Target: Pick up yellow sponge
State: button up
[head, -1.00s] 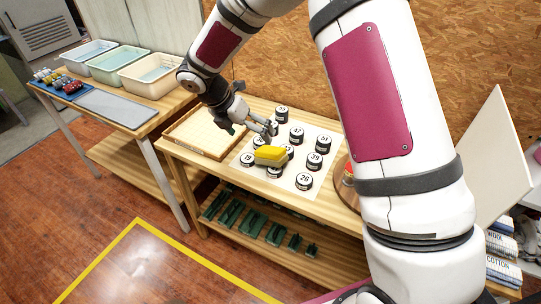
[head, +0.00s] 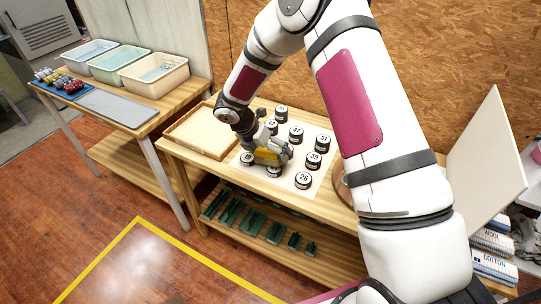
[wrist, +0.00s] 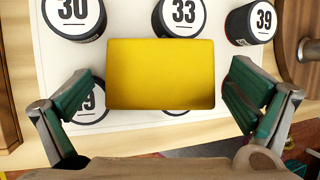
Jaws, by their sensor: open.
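The yellow sponge (wrist: 161,74) is a flat rectangular block centred in the wrist view, lying over several black numbered cylinders with white tops. My gripper (wrist: 160,108) is open, with one green-padded finger on each side of the sponge and a visible gap to both of its sides. In the head view the sponge (head: 266,158) is partly hidden by my gripper (head: 271,152), which is right at it from above. I cannot tell how far the fingertips reach down beside the sponge.
Numbered cylinders (head: 304,180) stand in rows on a white sheet on the wooden bench (head: 335,212). A shallow wooden tray (head: 203,134) lies to the left. A second table at left holds bins (head: 155,75) and a grey mat (head: 117,108). A pale board (head: 485,160) leans at right.

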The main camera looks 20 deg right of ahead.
jog(key=c, duration=1.2)
jog(key=shift+r, duration=0.4)
jog(key=r, duration=0.3)
jog(key=shift+s+a, duration=0.1)
jog(key=shift+s, duration=0.25)
jog(key=s+a, duration=0.1)
jog(key=s, duration=0.4)
jog(key=s+a, duration=0.1)
jog(key=s, duration=0.4)
jog(key=s+a+r, duration=0.1)
jog(key=s, duration=0.4)
jog(key=shift+r+b, duration=0.1)
jog(key=shift+b, duration=0.2)
